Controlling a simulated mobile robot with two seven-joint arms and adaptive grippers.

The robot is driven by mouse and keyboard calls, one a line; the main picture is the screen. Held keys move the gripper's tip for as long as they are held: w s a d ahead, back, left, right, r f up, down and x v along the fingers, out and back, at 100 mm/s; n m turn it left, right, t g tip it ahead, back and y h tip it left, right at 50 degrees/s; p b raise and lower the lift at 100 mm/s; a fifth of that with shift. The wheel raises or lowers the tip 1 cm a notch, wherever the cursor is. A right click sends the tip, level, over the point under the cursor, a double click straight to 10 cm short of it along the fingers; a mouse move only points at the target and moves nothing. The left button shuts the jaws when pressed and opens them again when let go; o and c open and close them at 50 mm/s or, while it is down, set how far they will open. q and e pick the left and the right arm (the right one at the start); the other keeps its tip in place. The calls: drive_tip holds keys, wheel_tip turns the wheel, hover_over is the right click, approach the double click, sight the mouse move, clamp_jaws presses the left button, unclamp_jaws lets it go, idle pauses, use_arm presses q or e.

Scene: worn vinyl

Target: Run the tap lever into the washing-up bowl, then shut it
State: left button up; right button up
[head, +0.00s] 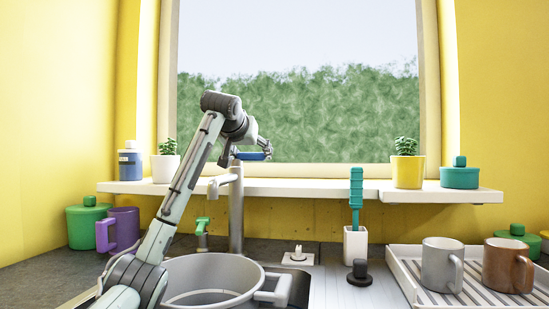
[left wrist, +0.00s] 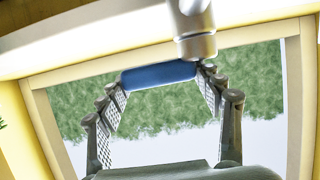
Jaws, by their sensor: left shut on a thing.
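The grey tap (head: 236,208) stands upright behind the sink, its short spout pointing left over the bowl side. Its blue lever (head: 251,156) is at the top, and it also shows in the left wrist view (left wrist: 158,75) beside the tap's metal body (left wrist: 193,30). My left gripper (head: 250,154) is shut on the blue lever, with a finger at each end of it in the left wrist view (left wrist: 162,82). The grey washing-up bowl (head: 225,272) sits in the sink below the spout, partly hidden by my left arm. I see no water stream. My right gripper is not in view.
A white shelf (head: 320,188) with plants and jars runs behind the tap. A brush (head: 356,190) in a white holder, a dark knob and a rack (head: 400,262) with mugs are on the right.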

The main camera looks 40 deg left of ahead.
use_arm(q)
drive_tip(key=o, duration=1.7)
drive_tip(key=v, duration=1.2)
